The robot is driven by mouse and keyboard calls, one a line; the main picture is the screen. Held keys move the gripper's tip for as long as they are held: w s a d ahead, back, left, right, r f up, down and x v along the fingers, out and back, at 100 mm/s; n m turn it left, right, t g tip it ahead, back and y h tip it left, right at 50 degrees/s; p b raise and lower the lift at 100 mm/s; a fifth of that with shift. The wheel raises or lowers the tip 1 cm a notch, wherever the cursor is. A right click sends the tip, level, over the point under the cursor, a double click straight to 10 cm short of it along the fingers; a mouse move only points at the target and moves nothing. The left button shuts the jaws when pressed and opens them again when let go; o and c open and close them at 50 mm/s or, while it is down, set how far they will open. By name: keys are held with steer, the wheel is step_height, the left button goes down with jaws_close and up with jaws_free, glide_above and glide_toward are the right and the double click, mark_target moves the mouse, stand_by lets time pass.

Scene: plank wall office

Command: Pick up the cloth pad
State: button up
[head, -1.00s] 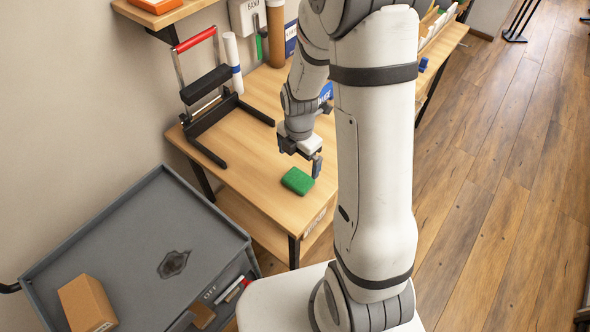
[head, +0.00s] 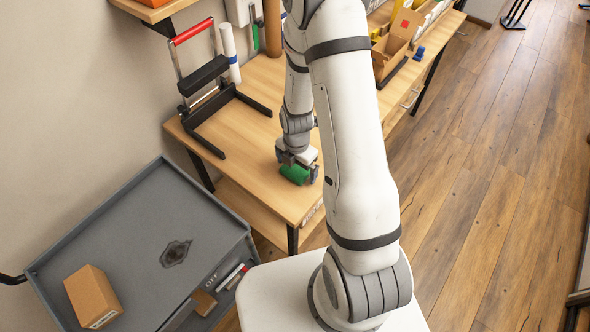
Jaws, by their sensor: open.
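The cloth pad, a small green block (head: 293,174), lies on the wooden table (head: 236,176) near its front right corner. My gripper (head: 298,177) is down at the pad with its dark fingers open. One finger shows at the pad's right side and the upper part of the pad is partly covered by the gripper. Whether the fingers touch the pad cannot be made out.
A black stand with a red handle (head: 191,31) stands on the table's left side, beside a white roll (head: 229,50). A grey cart (head: 130,240) at lower left carries a cardboard box (head: 92,297). An open cardboard box (head: 396,42) sits at the table's far right.

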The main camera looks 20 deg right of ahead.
mark_target(296, 168)
steer(key=c, duration=1)
steer(key=shift+r, duration=0.15)
step_height(296, 168, up, 10)
steer(key=shift+f+b, duration=0.15)
steer(key=shift+b, duration=0.4)
steer(key=o, duration=0.3)
steer(key=shift+c, duration=1.1)
